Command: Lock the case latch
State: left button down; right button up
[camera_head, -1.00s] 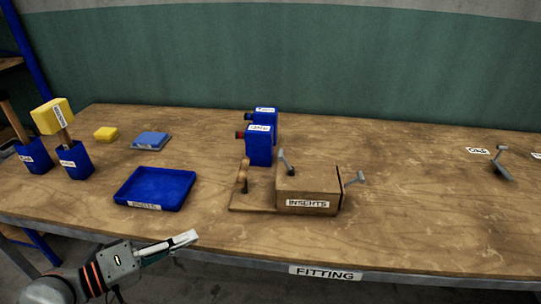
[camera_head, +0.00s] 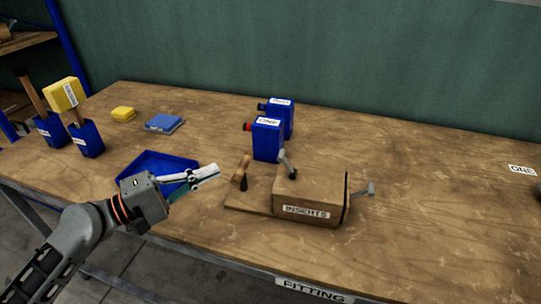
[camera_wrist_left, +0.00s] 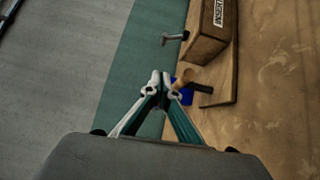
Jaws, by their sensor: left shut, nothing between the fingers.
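The wooden case (camera_head: 312,192) labelled INSERTS stands on the bench. A wooden handle (camera_head: 241,170) with a dark lower part rises from the base plate at its left. A grey lever (camera_head: 287,163) stands up at its top left edge, and another grey lever (camera_head: 364,190) sticks out from its right side. I cannot tell which part is the latch. My left gripper (camera_head: 215,171) is shut and empty, left of the wooden handle and apart from it. In the left wrist view the closed fingertips (camera_wrist_left: 160,78) appear near the wooden handle (camera_wrist_left: 184,78); the case (camera_wrist_left: 208,38) is above right.
A blue tray (camera_head: 140,162) lies partly hidden behind my left gripper. Blue boxes, the front one labelled ONE (camera_head: 266,143), stand behind the case. Blue holders with handled tools (camera_head: 88,140) stand at the left. The bench right of the case is mostly clear.

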jog(key=shift+a, duration=0.15)
jog(key=shift+r, duration=0.1)
pick_arm(q)
jog(key=p, duration=0.4)
send_near(287, 164)
jog(key=shift+w+d+r, duration=1.1)
jog(key=shift+w+d, duration=0.5)
jog(key=shift+w, duration=0.95)
pick_arm(e)
jog(key=r, duration=0.4)
jog(key=shift+w+r, duration=0.3)
jog(key=shift+w, duration=0.1)
jog(key=shift+s, duration=0.1)
